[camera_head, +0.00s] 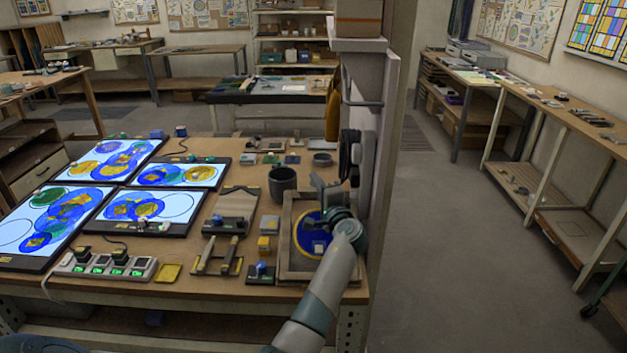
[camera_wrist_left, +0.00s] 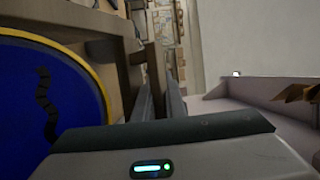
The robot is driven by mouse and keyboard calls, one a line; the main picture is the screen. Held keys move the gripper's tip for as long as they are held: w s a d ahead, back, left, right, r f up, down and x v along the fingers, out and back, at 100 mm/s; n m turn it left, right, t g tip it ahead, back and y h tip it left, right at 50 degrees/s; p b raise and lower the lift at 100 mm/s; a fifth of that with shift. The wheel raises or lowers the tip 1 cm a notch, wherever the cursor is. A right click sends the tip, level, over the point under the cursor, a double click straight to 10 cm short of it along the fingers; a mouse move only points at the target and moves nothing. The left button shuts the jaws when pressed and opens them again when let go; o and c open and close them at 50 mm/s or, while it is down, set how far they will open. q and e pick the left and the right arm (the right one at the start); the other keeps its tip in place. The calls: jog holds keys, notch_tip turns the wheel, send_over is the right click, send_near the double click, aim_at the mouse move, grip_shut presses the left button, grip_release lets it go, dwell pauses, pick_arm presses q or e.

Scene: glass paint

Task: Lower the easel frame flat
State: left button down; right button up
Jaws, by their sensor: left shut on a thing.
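The easel frame (camera_head: 283,238) is a wooden frame at the right end of the workbench, around a blue round pane (camera_head: 312,240) with a yellow rim. My left gripper (camera_head: 322,188) is at the frame's far right part, and my arm covers its right side. In the left wrist view, my left gripper's fingers (camera_wrist_left: 161,98) are closed on a wooden bar, with the frame (camera_wrist_left: 92,62) and blue pane (camera_wrist_left: 40,105) on the left. The frame's exact tilt is hard to tell. My right gripper is not in view.
A dark mug (camera_head: 283,184) stands just behind the frame. Small pots, blocks and a wooden stand (camera_head: 218,262) crowd its left. Lit panels with painted circles (camera_head: 130,207) lie farther left. A tall pale post (camera_head: 388,150) rises close on the right; open floor lies beyond.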

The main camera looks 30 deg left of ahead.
pick_arm(q)
jog(key=w+a+f+g+h, duration=0.1)
jog(key=f, duration=0.3)
jog(key=w+a+f+m+g+h, duration=0.1)
jog(key=w+f, duration=0.1)
jog(key=f, duration=0.2)
jog(key=w+a+f+m+g+h, duration=0.1)
jog(key=w+f+g+h, duration=0.1)
jog(key=f, duration=0.2)
jog(key=shift+w+a+f+p, duration=0.1)
jog(key=shift+a+f+p, duration=0.05)
jog(key=shift+f+p, duration=0.25)
jog(key=shift+w+a+f+g+h, duration=0.15)
jog(key=shift+f+g+h, duration=0.3)
jog(key=shift+f, duration=0.85)
jog(key=c, duration=2.1)
grip_release()
jog(key=shift+d, duration=0.2)
